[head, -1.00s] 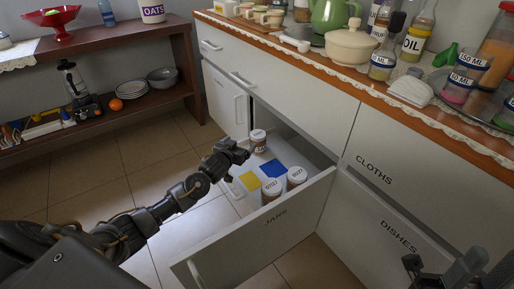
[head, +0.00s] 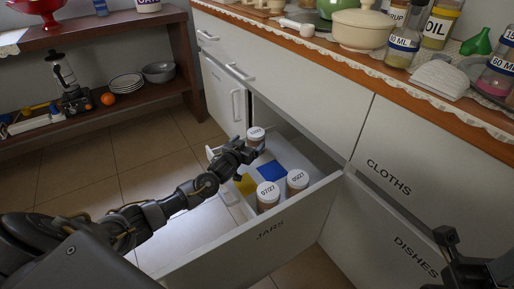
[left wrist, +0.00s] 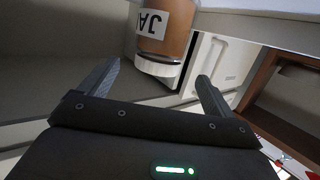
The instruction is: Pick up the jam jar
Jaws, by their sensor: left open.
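A jam jar (head: 256,138) with a white lid and brownish body stands toward the back of the open drawer marked JARS (head: 270,232). In the left wrist view the jar (left wrist: 166,28) shows a white label reading "JA" and lies just ahead of the fingers. My left gripper (head: 250,150) is close in front of the jar and partly covers it. In the left wrist view its fingers (left wrist: 160,85) are spread with nothing between them. Two more jars, lids marked 07/27 (head: 268,196) and 05/27 (head: 298,181), stand nearer the drawer front. My right gripper (head: 447,243) is at the lower right, partly cut off.
A yellow patch (head: 246,184) and a blue patch (head: 271,170) lie on the drawer floor. The drawer's front panel and side walls surround the jars. The counter above holds a cream pot (head: 361,27) and bottles. Shelves stand at the left.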

